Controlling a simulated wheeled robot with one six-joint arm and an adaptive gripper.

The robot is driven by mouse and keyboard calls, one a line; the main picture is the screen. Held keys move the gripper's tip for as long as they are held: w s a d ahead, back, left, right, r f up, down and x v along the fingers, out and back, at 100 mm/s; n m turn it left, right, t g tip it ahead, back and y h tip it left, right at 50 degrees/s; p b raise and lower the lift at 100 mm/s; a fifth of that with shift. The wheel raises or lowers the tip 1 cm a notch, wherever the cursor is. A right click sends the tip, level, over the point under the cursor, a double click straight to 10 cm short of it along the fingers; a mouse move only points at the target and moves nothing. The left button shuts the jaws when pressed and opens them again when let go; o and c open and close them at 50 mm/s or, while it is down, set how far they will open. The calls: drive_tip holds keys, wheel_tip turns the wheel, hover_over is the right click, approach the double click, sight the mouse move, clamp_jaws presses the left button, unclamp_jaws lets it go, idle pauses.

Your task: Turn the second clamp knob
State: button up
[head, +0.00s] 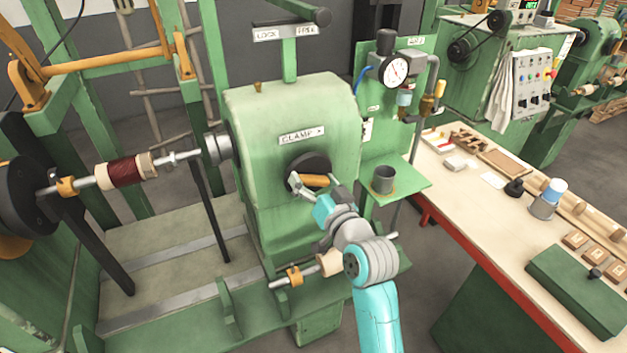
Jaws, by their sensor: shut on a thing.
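A green machine housing (285,108) stands in the middle of the head view, with a "CLAMP" label (301,134) on its front. Below the label is a dark round clamp hub (304,163) with a wooden-coloured knob (315,181) in front of it. My gripper (306,184) is at the hub, shut on this knob, with its fingers around it. My arm reaches up to it from below right. To the left, a shaft carries a dark red coil (127,172) between pale collars. The far side of the hub is hidden.
A "LOCK / FREE" lever (290,20) rises above the housing. A pressure gauge (395,70) and a grey cup (383,180) on a green shelf stand close right of my arm. A bench (470,190) with several small parts and a green box (578,290) lies further right.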

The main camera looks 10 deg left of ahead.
drive_tip(key=n, duration=0.5)
drive_tip(key=shift+r+n, duration=0.15)
drive_tip(key=shift+n, duration=0.15)
drive_tip(key=n, duration=0.5)
drive_tip(key=shift+n, duration=0.3)
drive_tip(key=n, duration=1.1)
drive_tip(key=shift+n, duration=0.3)
drive_tip(key=o, duration=0.9)
drive_tip(key=shift+w, duration=0.15)
drive_tip(key=shift+o, duration=0.2)
